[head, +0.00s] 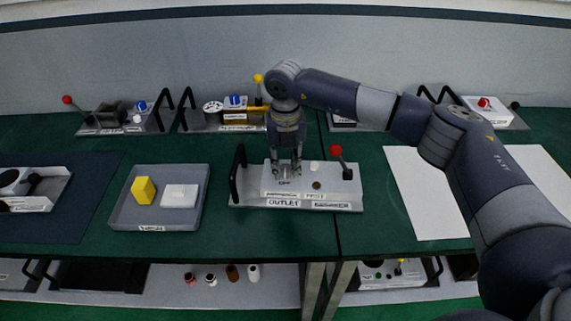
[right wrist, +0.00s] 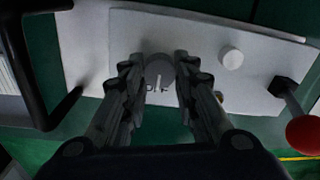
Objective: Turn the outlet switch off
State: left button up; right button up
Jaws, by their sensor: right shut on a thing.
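The outlet unit (head: 250,202), labelled OUTLET1, is a white panel on a light base with a black handle at its left. Its round grey switch knob (right wrist: 160,68) shows in the right wrist view, with a pale pointer line and partly hidden lettering below it. My right gripper (head: 286,168) comes down from above onto the left part of the panel. In the right wrist view its fingers (right wrist: 156,72) are on both sides of the knob, shut on it. In the head view the fingers hide most of the knob. My left gripper is not in view.
A red-tipped lever (head: 336,151) and a white button (right wrist: 232,59) are right of the knob. A grey tray (head: 125,211) with a yellow block (head: 143,190) and a white block (head: 179,196) lies left. More devices line the back; white sheets (head: 425,205) lie right.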

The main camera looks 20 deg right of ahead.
aim_at(285, 169)
jog(key=o, duration=1.1)
jog(key=shift+r, duration=0.15)
notch_tip(285, 169, up, 12)
jog(key=shift+f, duration=0.1)
jog(key=shift+s+f, duration=0.1)
